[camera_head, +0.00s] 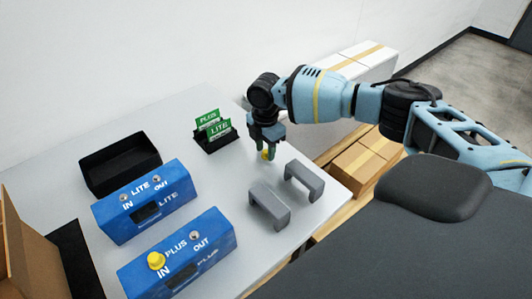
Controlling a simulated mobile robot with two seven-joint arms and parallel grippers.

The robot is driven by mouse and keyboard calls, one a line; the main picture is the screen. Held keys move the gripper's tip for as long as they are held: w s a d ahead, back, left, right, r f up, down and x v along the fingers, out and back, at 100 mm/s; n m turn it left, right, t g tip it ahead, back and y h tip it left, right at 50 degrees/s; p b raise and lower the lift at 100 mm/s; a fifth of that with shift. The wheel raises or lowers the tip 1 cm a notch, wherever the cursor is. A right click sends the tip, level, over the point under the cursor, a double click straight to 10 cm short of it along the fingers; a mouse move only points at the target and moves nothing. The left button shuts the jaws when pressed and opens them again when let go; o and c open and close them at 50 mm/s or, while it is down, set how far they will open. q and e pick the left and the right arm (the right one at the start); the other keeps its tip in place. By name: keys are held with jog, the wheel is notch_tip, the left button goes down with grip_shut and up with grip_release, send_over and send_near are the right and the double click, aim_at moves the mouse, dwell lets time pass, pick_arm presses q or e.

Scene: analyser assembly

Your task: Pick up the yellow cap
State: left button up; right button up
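A small yellow cap (265,155) shows at the fingertips of my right gripper (266,148), near the right part of the white table. The gripper points down over it, with a finger on either side. I cannot tell whether the fingers press on the cap or whether it rests on the table. A second, larger yellow cap (156,260) sits on top of the blue PLUS box (205,258), at its IN side. My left gripper is not in view.
A blue LITE box (170,212), an open black tray (100,188) and a black holder with green PLUS and LITE cards (213,124) stand on the table (60,150). Two grey brackets (270,207) lie close in front of the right gripper. Cardboard boxes (360,165) stand beyond the table's right edge.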

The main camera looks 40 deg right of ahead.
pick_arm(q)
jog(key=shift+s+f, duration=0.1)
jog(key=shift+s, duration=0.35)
pick_arm(e)
grip_shut()
jog(key=shift+r, duration=0.1)
